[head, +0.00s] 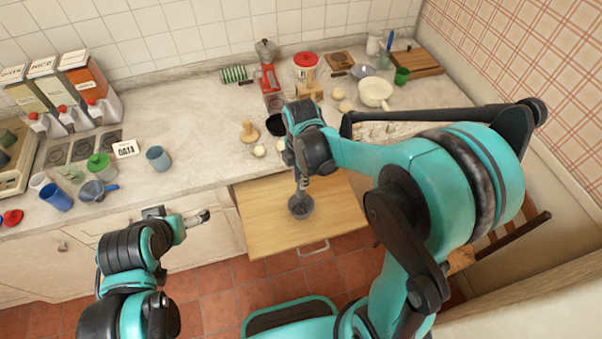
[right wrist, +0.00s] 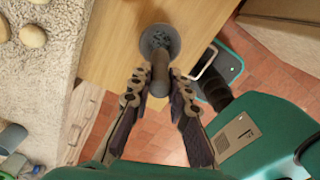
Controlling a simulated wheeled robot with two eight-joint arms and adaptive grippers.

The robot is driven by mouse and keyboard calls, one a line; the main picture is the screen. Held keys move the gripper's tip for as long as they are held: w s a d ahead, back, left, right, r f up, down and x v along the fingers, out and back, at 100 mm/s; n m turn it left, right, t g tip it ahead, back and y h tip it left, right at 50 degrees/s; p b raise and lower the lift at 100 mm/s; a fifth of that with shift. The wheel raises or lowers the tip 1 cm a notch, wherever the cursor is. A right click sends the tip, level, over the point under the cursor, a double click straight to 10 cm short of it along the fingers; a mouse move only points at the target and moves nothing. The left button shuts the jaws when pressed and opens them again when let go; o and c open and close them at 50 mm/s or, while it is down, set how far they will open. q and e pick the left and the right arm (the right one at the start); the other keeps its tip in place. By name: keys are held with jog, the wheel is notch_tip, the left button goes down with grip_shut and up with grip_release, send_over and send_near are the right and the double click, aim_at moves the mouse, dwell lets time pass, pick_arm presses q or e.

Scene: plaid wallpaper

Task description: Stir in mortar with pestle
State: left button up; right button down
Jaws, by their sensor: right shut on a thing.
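The grey mortar (head: 301,208) stands on the pull-out wooden board (head: 262,225); it also shows in the right wrist view (right wrist: 151,38). The dark grey pestle (right wrist: 160,76) reaches down to the mortar, its lower end over or in the bowl. My right gripper (right wrist: 159,92) is shut on the pestle's upper part, above the mortar. In the head view my right gripper (head: 301,180) is small and partly hidden by its own wrist. My left gripper (head: 200,217) is low at the left, in front of the cabinets and away from the mortar; its jaws are too small to read.
The counter behind holds a cream pot (head: 375,92), a red coffee grinder (head: 268,72), a blue cup (head: 158,158), canisters (head: 84,75) and several pale round items. The board is bare around the mortar. Its metal handle (head: 313,248) is at the front.

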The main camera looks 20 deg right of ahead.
aim_at(301, 193)
jog(key=shift+f+b, duration=3.55)
jog(key=shift+f, duration=0.9)
